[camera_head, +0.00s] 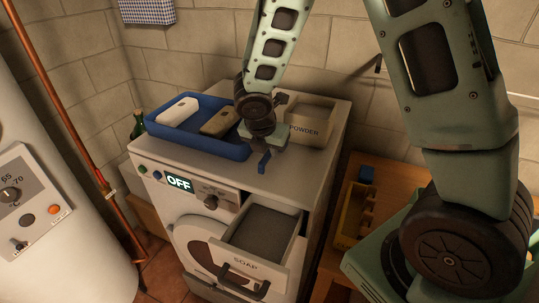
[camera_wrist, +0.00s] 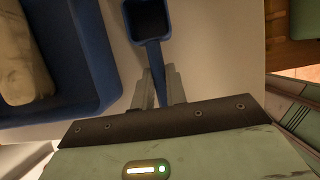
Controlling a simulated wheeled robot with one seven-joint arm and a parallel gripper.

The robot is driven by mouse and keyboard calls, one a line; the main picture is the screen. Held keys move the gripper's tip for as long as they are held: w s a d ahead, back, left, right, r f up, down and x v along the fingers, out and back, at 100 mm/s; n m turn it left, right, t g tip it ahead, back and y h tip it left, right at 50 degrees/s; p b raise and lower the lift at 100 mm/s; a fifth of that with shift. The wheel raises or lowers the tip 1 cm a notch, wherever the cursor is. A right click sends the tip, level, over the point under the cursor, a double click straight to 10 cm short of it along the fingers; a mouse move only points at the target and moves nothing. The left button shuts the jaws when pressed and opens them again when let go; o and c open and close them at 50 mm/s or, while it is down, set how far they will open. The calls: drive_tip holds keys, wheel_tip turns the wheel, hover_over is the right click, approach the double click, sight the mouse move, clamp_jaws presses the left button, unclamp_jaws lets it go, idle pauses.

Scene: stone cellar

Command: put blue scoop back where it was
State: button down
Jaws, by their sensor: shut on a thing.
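My gripper (camera_wrist: 160,82) is shut on the handle of the blue scoop (camera_wrist: 149,20). In the wrist view the scoop's dark, square bowl lies beyond the fingertips. In the head view only a small blue part of the scoop (camera_head: 263,163) shows below my gripper, over the top of the white washing machine (camera_head: 205,172). I cannot tell whether it touches the top. The POWDER box (camera_head: 309,131) stands behind and right of the gripper, partly hidden by my arm. The open SOAP drawer (camera_head: 290,252) is below, in front, with a grey inside.
A blue tray (camera_head: 180,138) left of my gripper holds a pale bar (camera_head: 178,111) and a brownish bar (camera_head: 219,122). A green bottle (camera_head: 138,124) stands at the left. A wooden table (camera_head: 355,195) with a rack and a small blue item is at the right.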

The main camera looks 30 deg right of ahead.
drive_tip(key=shift+f, duration=0.7)
drive_tip(key=shift+f, duration=0.2)
drive_tip(key=c, duration=1.4)
unclamp_jaws()
drive_tip(key=shift+r, duration=0.1)
drive_tip(key=shift+r, duration=0.1)
